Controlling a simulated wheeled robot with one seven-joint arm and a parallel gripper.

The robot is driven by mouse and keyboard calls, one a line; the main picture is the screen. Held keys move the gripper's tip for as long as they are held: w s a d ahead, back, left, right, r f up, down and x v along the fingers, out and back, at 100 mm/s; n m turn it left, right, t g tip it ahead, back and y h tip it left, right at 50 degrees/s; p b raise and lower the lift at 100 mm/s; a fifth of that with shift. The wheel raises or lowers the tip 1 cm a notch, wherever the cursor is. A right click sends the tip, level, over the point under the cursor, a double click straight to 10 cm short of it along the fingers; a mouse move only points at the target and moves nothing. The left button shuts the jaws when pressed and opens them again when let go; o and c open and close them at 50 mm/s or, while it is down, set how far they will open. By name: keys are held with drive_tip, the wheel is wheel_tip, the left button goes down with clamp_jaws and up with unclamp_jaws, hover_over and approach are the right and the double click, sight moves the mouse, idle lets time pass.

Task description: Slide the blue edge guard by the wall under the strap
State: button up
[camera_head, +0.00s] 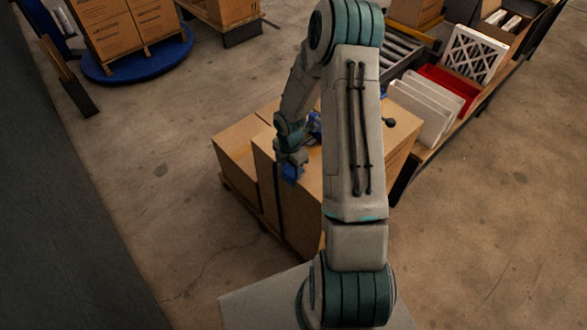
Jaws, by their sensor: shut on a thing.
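My gripper (291,164) is at the top edge of a strapped carton (300,205) in the middle of the head view. It is shut on a small blue edge guard (291,175), which shows just below the fingers at the carton's left top edge. A dark strap (278,205) runs down the carton's side, just left of the guard. I cannot tell whether the guard is under the strap. Another blue piece (315,126) shows behind my wrist, partly hidden by my arm. My arm also covers much of the carton tops.
A lower carton (238,150) stands left of the strapped one on a pallet. A dark wall (60,200) runs along the left. Floor is clear at left and right.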

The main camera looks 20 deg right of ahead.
drive_tip(key=shift+w+a, duration=0.25)
drive_tip(key=shift+w, duration=0.4)
drive_tip(key=shift+w+a, duration=0.25)
drive_tip(key=shift+w, duration=0.4)
drive_tip(key=shift+w, duration=0.2)
drive_tip(key=shift+w+a, duration=0.35)
drive_tip(key=shift+w, duration=0.4)
drive_tip(key=o, duration=1.1)
drive_tip(key=shift+c, duration=0.2)
wheel_tip(320, 180, up, 14)
drive_tip(key=shift+b, duration=0.45)
